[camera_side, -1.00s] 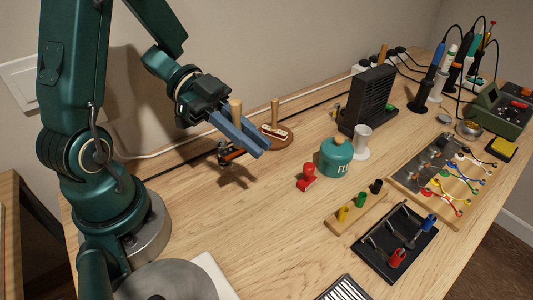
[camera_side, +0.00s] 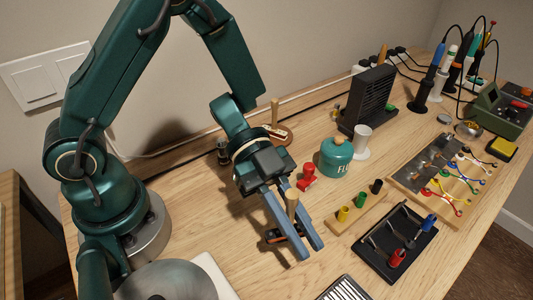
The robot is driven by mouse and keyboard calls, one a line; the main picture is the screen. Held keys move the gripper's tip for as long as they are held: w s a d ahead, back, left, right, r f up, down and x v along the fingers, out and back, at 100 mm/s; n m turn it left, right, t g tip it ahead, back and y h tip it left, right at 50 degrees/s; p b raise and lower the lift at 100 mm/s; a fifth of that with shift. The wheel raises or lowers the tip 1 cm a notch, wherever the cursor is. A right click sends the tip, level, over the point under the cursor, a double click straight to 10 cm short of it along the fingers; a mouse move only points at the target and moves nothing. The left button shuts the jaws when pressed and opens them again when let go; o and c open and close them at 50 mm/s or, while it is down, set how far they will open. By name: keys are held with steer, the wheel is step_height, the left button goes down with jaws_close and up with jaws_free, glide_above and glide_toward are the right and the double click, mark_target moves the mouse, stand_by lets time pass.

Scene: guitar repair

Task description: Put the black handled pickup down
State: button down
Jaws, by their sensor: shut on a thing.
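The black handled pickup (camera_side: 272,237) shows as a dark body with an orange edge under my gripper's fingers, with a tan upright handle (camera_side: 291,203) between them. My gripper (camera_side: 302,246) points down toward the front of the table, its two blue fingers on either side of the handle, shut on it. The fingers partly hide the pickup's body. I cannot tell whether the body touches the table.
A red handled piece (camera_side: 307,178) stands just behind my gripper. A wooden block with coloured pegs (camera_side: 357,209) and a black tray (camera_side: 420,251) lie to the right. A green canister (camera_side: 336,160) is farther back. A striped piece (camera_side: 344,289) lies at the front edge.

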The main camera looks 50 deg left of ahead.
steer(key=d+f, duration=0.1)
steer(key=s+d+f, duration=0.1)
steer(key=d, duration=0.1)
steer(key=shift+s, duration=0.15)
steer(key=shift+f, duration=2)
steer(key=shift+f, duration=0.2)
steer(key=c, duration=0.9)
jaws_free()
steer(key=shift+r, duration=0.1)
